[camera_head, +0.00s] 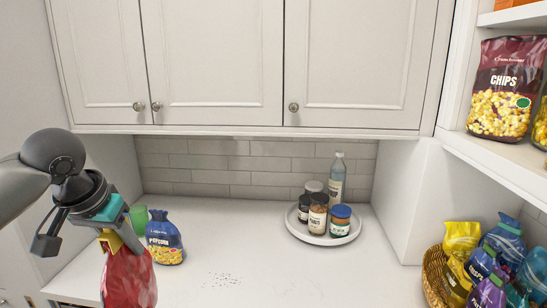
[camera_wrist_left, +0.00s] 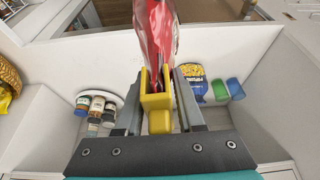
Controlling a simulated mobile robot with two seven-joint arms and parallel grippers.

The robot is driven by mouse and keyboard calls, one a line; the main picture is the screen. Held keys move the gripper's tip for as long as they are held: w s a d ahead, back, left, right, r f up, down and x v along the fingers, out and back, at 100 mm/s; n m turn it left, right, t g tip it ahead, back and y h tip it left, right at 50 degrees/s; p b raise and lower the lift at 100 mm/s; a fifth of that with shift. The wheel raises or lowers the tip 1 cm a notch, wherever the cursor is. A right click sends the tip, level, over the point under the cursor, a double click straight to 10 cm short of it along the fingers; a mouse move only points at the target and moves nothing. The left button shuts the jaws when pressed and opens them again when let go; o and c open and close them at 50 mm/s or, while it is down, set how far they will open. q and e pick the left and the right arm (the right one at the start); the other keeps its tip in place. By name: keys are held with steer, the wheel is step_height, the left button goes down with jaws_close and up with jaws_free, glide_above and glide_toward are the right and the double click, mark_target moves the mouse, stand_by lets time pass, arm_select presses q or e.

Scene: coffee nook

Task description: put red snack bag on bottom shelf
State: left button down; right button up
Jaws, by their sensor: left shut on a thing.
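The red snack bag (camera_head: 128,277) hangs from my left gripper (camera_head: 112,243) at the lower left of the head view, above the front of the white counter. The left gripper's yellow fingers are shut on the top of the bag. In the left wrist view the red bag (camera_wrist_left: 156,40) extends from between the yellow fingertips (camera_wrist_left: 156,90). Open shelves stand at the right of the head view. The lowest level seen there holds a wicker basket (camera_head: 433,272) of several snack bags. Above it is a white shelf (camera_head: 480,150) with chips bags. My right gripper is not in view.
A blue popcorn bag (camera_head: 165,240) and a green cup (camera_head: 139,217) stand on the counter (camera_head: 270,270) behind the held bag. A round white tray (camera_head: 322,240) holds several jars and a bottle. Dark specks lie mid-counter. White cupboards (camera_head: 240,65) hang above.

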mark_target(145, 269)
arm_select(q)
steer(key=f+b, duration=0.1)
steer(key=d+f+b, duration=0.1)
steer(key=f, duration=0.1)
steer(key=d+f, duration=0.1)
steer(key=shift+d+f+b, duration=0.15)
steer(key=shift+b, duration=0.25)
steer(key=s+d+f+b, duration=0.2)
steer(key=d+f+b, duration=0.2)
steer(key=f, duration=0.3)
steer(key=s+d+f+b, duration=0.3)
steer(key=d+f+b, duration=0.2)
steer(key=f+b, duration=0.2)
steer(key=shift+f+n, duration=0.3)
steer(key=shift+n, duration=0.1)
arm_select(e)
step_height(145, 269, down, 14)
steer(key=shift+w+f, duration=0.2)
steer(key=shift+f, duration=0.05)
arm_select(q)
steer(key=shift+s+f, duration=0.1)
steer(key=shift+d, duration=0.15)
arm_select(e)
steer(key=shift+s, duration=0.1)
